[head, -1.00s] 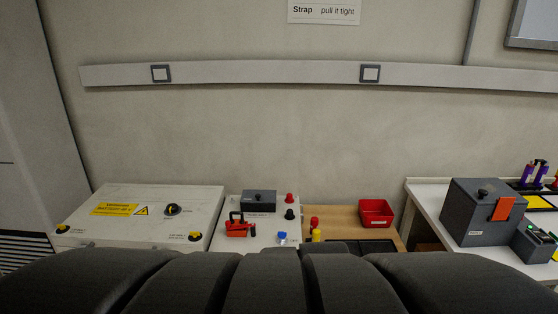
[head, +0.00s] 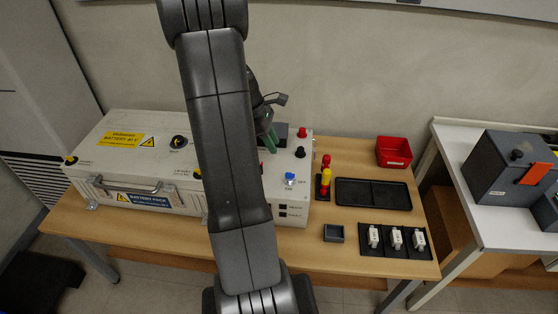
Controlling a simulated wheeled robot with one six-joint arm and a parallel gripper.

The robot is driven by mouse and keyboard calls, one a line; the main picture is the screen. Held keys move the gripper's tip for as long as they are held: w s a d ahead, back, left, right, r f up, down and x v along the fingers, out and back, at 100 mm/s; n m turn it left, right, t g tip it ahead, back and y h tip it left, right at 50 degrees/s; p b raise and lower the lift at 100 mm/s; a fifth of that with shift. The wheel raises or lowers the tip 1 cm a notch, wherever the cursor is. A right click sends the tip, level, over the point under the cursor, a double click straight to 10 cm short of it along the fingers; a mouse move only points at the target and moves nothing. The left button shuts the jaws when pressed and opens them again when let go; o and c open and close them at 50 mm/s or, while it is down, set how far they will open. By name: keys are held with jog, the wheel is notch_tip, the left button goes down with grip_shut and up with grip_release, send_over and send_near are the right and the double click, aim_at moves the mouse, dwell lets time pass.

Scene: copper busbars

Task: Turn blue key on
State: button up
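The blue key (head: 290,178) is a small blue knob on the top of a white box (head: 301,208), with small lettering beside it, near the right front part of that top. Its exact turn position is too small to tell. My gripper (head: 270,138), with greenish fingers, is partly hidden behind my own arm. It is over the back of the white box, up and left of the blue key and apart from it. Whether the fingers are open or shut does not show.
Red (head: 303,132) and black (head: 299,152) knobs stand on the white box. A battery pack (head: 100,160) is at left. Red and yellow handles, a black tray (head: 373,194), a red bin (head: 393,152) and several white fuse-like parts lie right on the wooden table (head: 330,255).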

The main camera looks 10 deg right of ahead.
aim_at(288, 173)
jog(key=x, duration=1.4)
jog(key=shift+w, duration=0.15)
jog(key=shift+r, duration=0.1)
grip_shut()
